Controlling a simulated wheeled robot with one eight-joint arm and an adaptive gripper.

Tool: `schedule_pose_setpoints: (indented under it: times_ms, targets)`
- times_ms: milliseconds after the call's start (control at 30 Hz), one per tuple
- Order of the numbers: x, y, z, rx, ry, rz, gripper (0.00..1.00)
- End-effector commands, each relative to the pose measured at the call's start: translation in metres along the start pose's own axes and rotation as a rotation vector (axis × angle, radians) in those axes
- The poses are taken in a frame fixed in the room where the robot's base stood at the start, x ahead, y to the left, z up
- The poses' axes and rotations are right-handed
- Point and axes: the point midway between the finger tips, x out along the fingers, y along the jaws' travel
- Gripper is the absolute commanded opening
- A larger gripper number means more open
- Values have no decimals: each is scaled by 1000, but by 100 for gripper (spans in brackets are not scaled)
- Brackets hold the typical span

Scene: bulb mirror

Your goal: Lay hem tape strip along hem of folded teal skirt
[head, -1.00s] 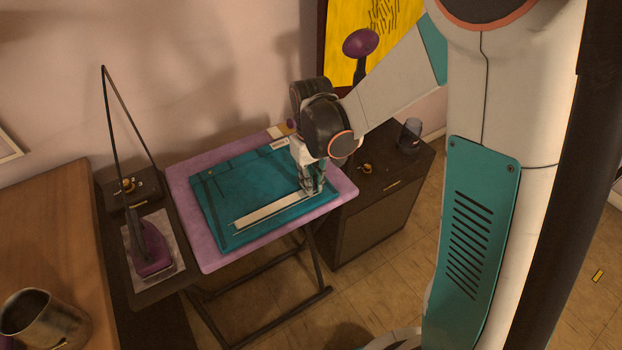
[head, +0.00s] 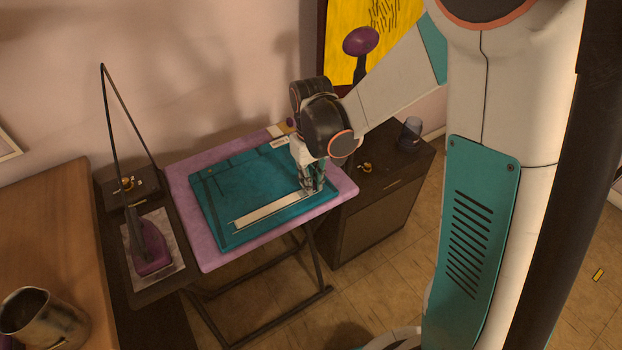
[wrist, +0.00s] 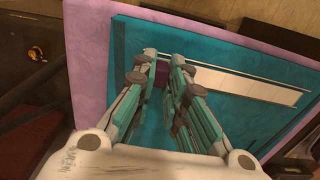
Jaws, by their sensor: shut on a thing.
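The folded teal skirt (head: 230,185) lies flat on a lilac ironing board (head: 183,190). The pale hem tape strip (head: 268,212) stretches near the skirt's front edge, roughly parallel to a thin pale hem line. My gripper (head: 312,190) is at the strip's right end, low over the skirt's front right part. In the wrist view the strip (wrist: 245,83) runs right from behind the fingers, with a narrow teal gap between it and the hem line (wrist: 215,47). My gripper (wrist: 161,72) is shut on the strip, with a small maroon piece between the fingertips. Whether the strip touches the cloth is unclear.
A purple iron (head: 152,250) stands on a side stand left of the board. A dark cabinet (head: 385,205) with a dark cup (head: 410,133) stands to the right. A metal mug (head: 42,318) sits on the wooden table (head: 45,230).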

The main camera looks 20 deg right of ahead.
Motion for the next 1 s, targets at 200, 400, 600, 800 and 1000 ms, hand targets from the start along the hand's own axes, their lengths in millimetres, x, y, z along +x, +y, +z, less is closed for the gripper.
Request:
schedule_pose_setpoints:
  times_ms: [200,400,600,800,1000]
  targets:
    - [2,0,0,0,0,0,17]
    - [2,0,0,0,0,0,36]
    - [1,0,0,0,0,0,36]
    - [-12,0,0,0,0,0,36]
    - [-48,0,0,0,0,0,36]
